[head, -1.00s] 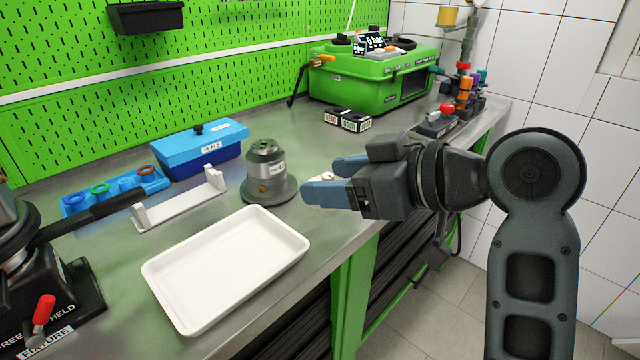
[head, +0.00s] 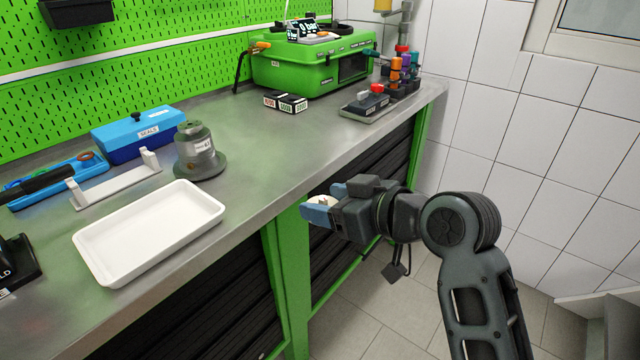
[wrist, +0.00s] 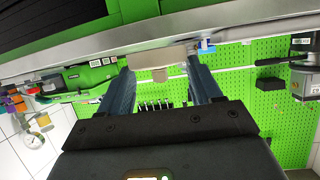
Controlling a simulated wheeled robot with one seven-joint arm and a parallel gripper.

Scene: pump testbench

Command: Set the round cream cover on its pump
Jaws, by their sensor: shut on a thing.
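The round cream cover (head: 323,201) is between the blue fingers of my gripper (head: 328,201), mostly hidden by them in the head view. In the wrist view the cover (wrist: 158,60) shows edge-on as a pale beige band between the two fingertips, with a small block on its near side. My gripper is shut on it, out in front of the bench edge. A grey metal pump (head: 200,158) with a round flange stands upright on the bench, to the left of my gripper and apart from it.
The steel bench (head: 262,165) has free room right of the pump. A white tray (head: 150,232), a white bracket (head: 115,182) and a blue seals box (head: 138,135) stand near the pump. Small labelled boxes (head: 286,102) and a green machine (head: 310,65) are farther back.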

